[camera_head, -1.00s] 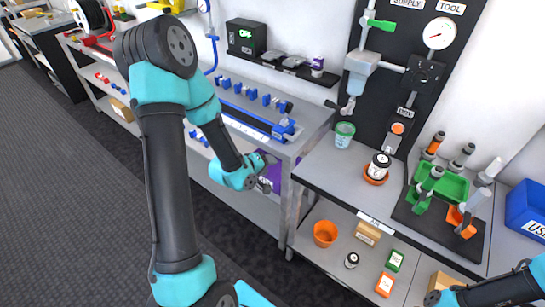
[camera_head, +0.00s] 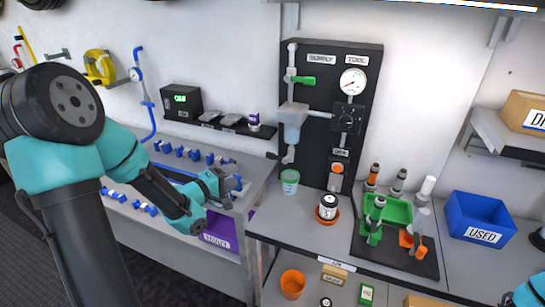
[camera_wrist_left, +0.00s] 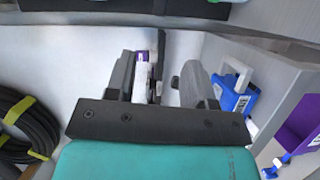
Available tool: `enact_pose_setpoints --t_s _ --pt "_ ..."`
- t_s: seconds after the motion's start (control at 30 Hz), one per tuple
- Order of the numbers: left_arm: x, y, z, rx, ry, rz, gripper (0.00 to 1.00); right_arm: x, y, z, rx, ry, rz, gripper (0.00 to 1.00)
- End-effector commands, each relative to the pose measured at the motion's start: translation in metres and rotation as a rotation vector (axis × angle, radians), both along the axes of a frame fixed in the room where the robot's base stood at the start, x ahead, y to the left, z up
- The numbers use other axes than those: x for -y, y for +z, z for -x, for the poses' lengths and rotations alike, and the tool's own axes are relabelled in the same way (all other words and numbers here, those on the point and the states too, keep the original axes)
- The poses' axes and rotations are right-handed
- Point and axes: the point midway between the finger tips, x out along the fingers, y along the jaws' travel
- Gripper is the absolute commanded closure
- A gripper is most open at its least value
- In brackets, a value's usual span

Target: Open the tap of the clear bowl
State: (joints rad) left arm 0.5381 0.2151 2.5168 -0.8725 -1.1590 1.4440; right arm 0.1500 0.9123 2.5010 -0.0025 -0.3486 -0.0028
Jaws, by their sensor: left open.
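The clear bowl (camera_head: 292,130) hangs under a grey housing on the black board in the head view. A small grey tap (camera_head: 289,156) is at its lower end, above a green-rimmed cup (camera_head: 289,180). The tap's exact lever position is too small to tell. My left gripper (camera_head: 236,191) is over the left bench, to the left of and lower than the bowl, clear of it. In the left wrist view its fingers (camera_wrist_left: 160,85) are apart, with nothing held between them. The bowl cannot be made out in the wrist view. My right gripper is not visible.
A green-handled valve (camera_head: 301,79) and a gauge (camera_head: 353,81) share the board. A white jar (camera_head: 328,205) in an orange dish stands below it. A green tray (camera_head: 395,208) with upright tools is to the right. Blue fittings (camera_head: 185,153) line the left bench.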

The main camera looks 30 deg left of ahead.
Motion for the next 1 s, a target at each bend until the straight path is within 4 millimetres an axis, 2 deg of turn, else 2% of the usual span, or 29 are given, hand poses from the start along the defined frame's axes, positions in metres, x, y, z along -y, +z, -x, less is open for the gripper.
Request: enact_pose_setpoints --t_s 0.27,1.0 --pt "0.006 -0.001 -0.018 0.0 -0.002 -0.001 0.51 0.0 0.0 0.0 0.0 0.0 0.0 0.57" --pt "0.04 -0.006 -0.137 0.0 -0.002 -0.001 0.51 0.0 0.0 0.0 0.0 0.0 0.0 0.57"
